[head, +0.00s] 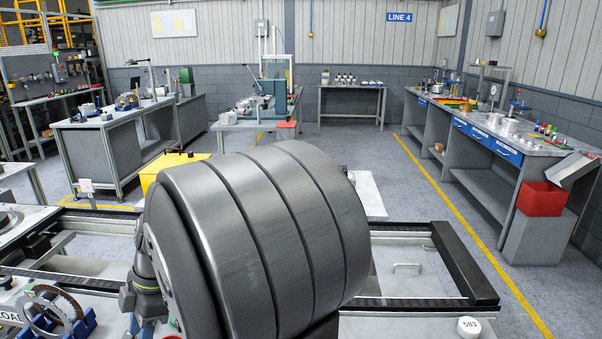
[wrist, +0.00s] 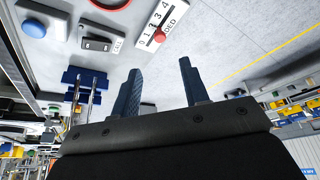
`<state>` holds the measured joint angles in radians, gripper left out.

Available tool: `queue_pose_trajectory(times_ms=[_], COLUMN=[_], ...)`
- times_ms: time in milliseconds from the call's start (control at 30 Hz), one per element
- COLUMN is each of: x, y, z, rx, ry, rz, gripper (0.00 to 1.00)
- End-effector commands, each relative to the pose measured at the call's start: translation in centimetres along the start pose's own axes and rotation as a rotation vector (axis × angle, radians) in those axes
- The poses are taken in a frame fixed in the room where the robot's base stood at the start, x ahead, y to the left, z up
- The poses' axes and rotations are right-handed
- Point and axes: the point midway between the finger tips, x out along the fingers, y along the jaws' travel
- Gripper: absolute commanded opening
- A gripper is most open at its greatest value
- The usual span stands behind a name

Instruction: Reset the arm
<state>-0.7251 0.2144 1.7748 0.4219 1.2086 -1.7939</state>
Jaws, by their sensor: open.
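My gripper (wrist: 159,66) shows in the wrist view with its two dark blue fingers spread apart. Nothing is between them, and no part is held. A panel with a blue button (wrist: 33,28), a black switch (wrist: 97,44) and a 0-to-4 scale with a red knob (wrist: 159,37) shows beyond the fingers. In the head view, a large dark grey banded part of my own arm fills the middle and hides what is behind it. The gripper's fingers cannot be made out there.
In the head view, a toothed metal ring (head: 52,308) stands in a blue holder (head: 83,326) at lower left. A white cap marked 583 (head: 468,327) sits at lower right. A black-topped rail (head: 464,263) runs on the right.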

Motion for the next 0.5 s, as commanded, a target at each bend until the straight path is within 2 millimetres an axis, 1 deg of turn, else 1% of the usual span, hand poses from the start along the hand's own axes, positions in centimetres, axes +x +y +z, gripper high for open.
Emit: queue_pose_trajectory(times_ms=[33, 333, 400, 500], x=[-1.2, -7.1, -4.8, -2.8], y=[0.1, 0.0, -0.1, -0.1], z=[0.0, 0.0, 0.0, 0.0], rx=[0.001, 0.001, 0.0, 0.0], ry=[-0.001, -0.002, 0.0, -0.001], rz=[0.006, 0.005, -0.006, -0.006], gripper=[0.41, 0.41, 0.41, 0.41])
